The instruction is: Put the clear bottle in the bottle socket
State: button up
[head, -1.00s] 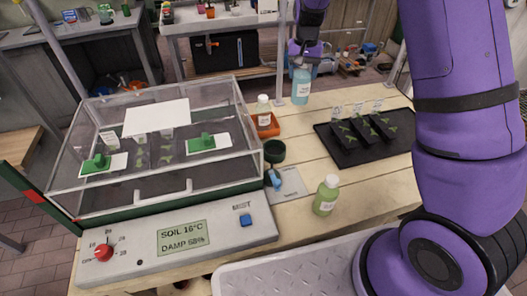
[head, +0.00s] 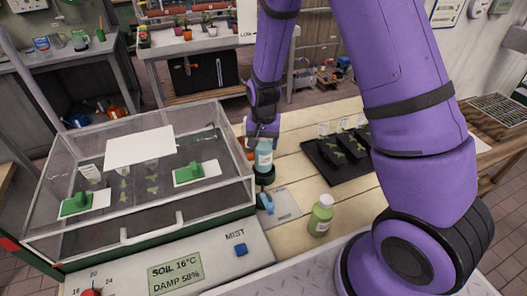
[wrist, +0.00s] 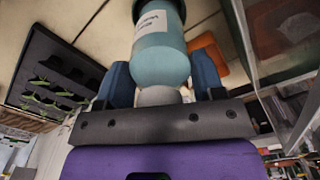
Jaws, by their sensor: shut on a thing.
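My gripper (head: 263,136) is shut on the cap end of a pale blue bottle (head: 264,156) with a white label. The bottle is upright over the dark green cup-shaped socket (head: 264,178), beside the glass case. In the wrist view, the bottle (wrist: 160,62) has the dark socket rim (wrist: 160,5) around its far end; I cannot tell how deep it sits. The orange holder (wrist: 208,55) is partly visible there. The clear bottle with the white cap, seen earlier in that holder, is hidden behind my gripper or too unclear to make out.
A green bottle (head: 321,215) stands at the table front. A blue-nozzled piece (head: 265,202) lies by the socket on a grey plate. The glass case (head: 130,160) with its control panel (head: 175,270) fills the left. A black seedling tray (head: 325,165) is to the right.

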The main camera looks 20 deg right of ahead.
jog(key=shift+f, duration=1.8)
jog(key=o, duration=1.1)
jog(key=shift+f, duration=0.15)
notch_tip(320, 180, up, 13)
jog(key=shift+f, duration=0.2)
jog(key=s+d+r+n+t, duration=0.1)
jog(key=s+d+r, duration=0.1)
jog(key=s+r, duration=0.5)
jog(key=s+d+r+n+t, duration=0.1)
jog(key=s+d+r+n, duration=0.15)
jog(key=r, duration=0.85)
jog(key=s+d+r+n+t, duration=0.1)
jog(key=s+r, duration=0.3)
jog(key=s, duration=0.4)
jog(key=s+d+r+n+t, duration=0.1)
jog(key=s+r, duration=0.3)
jog(key=s, duration=0.4)
jog(key=shift+s+d+r+t, duration=0.2)
jog(key=shift+s+t, duration=0.2)
jog(key=shift+t, duration=0.2)
